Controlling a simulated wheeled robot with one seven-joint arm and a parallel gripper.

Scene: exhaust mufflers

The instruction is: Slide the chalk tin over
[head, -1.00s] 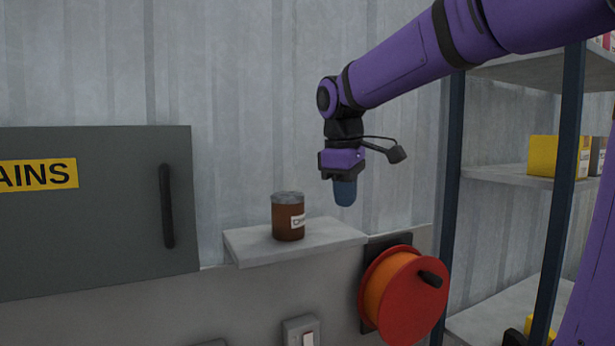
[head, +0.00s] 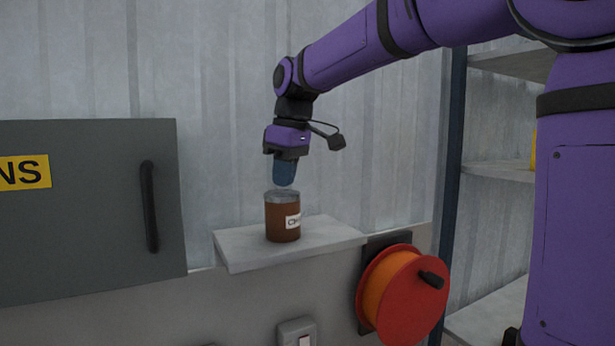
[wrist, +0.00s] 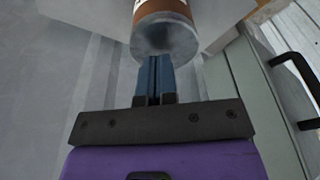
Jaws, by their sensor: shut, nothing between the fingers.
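The chalk tin (head: 282,220) is a brown cylinder with a grey lid and a white label. It stands upright on a small light-grey wall shelf (head: 300,241), left of the shelf's middle. My gripper (head: 284,184) points down with its blue fingers shut and empty, just above or behind the tin's lid in the head view. In the wrist view the tin (wrist: 163,30) is at the top centre, just beyond the shut fingertips (wrist: 156,62). I cannot tell whether the fingers touch it.
A grey cabinet (head: 80,240) with a black handle is at the left. A red and orange reel (head: 400,296) hangs below the shelf's right end, and a switch (head: 297,332) sits below. Shelving (head: 500,172) stands at the right. The shelf right of the tin is clear.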

